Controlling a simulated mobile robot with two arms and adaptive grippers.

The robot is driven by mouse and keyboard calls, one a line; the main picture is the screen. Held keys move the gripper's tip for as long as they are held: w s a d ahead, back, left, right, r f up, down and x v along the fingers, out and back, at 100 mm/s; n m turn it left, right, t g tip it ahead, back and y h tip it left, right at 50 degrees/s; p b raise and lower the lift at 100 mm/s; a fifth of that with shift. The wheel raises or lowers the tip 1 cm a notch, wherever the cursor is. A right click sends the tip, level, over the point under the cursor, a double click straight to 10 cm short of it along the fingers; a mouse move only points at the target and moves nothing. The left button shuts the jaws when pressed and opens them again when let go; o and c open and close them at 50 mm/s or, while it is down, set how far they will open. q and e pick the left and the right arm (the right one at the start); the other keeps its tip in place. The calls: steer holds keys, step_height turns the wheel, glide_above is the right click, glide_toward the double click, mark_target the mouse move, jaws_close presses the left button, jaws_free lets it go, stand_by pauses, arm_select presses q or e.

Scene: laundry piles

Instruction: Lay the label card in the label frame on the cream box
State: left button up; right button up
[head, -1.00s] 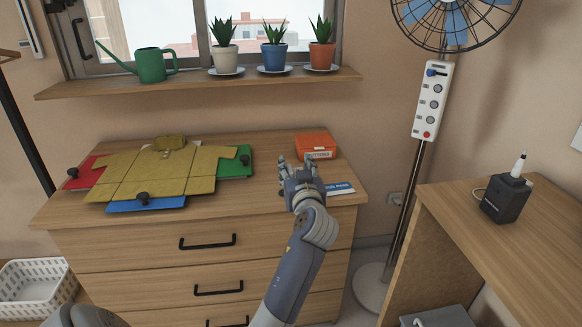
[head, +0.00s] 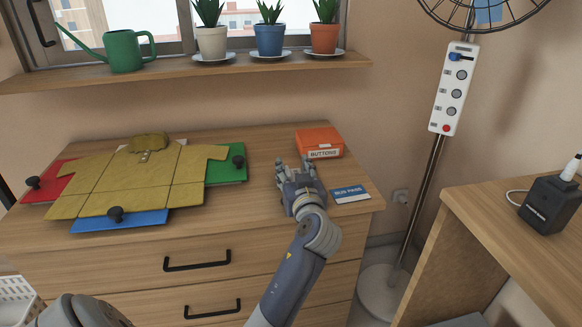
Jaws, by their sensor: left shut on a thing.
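My left gripper (head: 294,166) is over the right part of the dresser top, just in front of and left of the orange box marked BUTTONS (head: 318,150). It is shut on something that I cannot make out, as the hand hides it. A blue and white card (head: 350,195) lies on the dresser top just right of the hand; its small print is hard to read. I see no cream box and no label frame in the head view. My right gripper is not in view.
A mustard shirt (head: 140,180) lies on red, blue and green folders with black knobs on the dresser (head: 300,265). A windowsill (head: 200,70) with a watering can and potted plants is above. A fan stand (head: 420,200) and a desk (head: 490,220) are to the right. A white basket (head: 18,305) shows lower left.

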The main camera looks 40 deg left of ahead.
arm_select(q)
steer(key=shift+w+a+f, duration=0.2)
steer(key=shift+f, duration=0.1)
steer(key=shift+s+d+r, duration=0.15)
steer(key=shift+d+r, duration=0.1)
steer(key=shift+r, duration=0.05)
steer(key=shift+f, duration=0.15)
steer(key=o, duration=0.8)
steer(key=shift+c, duration=0.2)
